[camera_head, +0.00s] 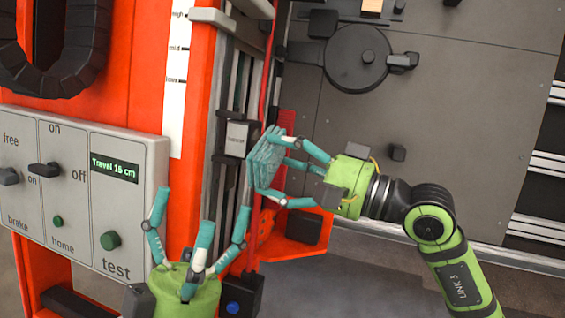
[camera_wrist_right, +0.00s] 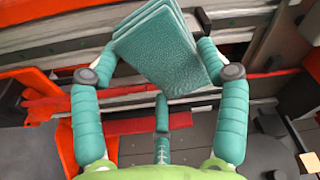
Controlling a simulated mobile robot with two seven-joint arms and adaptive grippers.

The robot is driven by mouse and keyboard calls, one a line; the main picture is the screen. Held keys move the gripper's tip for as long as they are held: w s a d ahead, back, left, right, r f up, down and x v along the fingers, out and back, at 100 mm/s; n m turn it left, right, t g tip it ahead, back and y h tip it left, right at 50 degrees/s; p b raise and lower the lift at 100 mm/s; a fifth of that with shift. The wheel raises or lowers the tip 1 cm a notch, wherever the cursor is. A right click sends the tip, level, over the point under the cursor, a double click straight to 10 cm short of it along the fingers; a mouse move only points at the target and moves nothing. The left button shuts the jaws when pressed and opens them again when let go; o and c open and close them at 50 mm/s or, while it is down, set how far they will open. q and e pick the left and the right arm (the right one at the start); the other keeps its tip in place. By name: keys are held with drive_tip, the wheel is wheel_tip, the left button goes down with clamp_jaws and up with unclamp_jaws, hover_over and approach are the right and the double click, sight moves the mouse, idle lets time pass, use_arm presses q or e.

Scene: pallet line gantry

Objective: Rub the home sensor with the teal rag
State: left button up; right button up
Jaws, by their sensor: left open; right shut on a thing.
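The teal rag (camera_head: 266,157) is a folded, layered cloth held by my right gripper (camera_head: 277,166), beside the vertical rails of the orange gantry. In the right wrist view the rag (camera_wrist_right: 160,45) sits between the fingertips and hides part of the rail behind it. A small grey block (camera_head: 240,138) with a label too small to read is on the rail, just left of the rag. I cannot tell whether it is the home sensor or whether the rag touches it. My left gripper (camera_head: 200,225) is open and empty, low in front of the control panel.
The control panel (camera_head: 75,190) has brake and home controls, a green test button (camera_head: 110,240) and a display reading "Travel 15 cm". A black cable chain (camera_head: 50,75) hangs upper left. A dark grey plate (camera_head: 440,130) with a round black part (camera_head: 356,84) is at right.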

drive_tip(key=shift+x, duration=1)
idle(0.3)
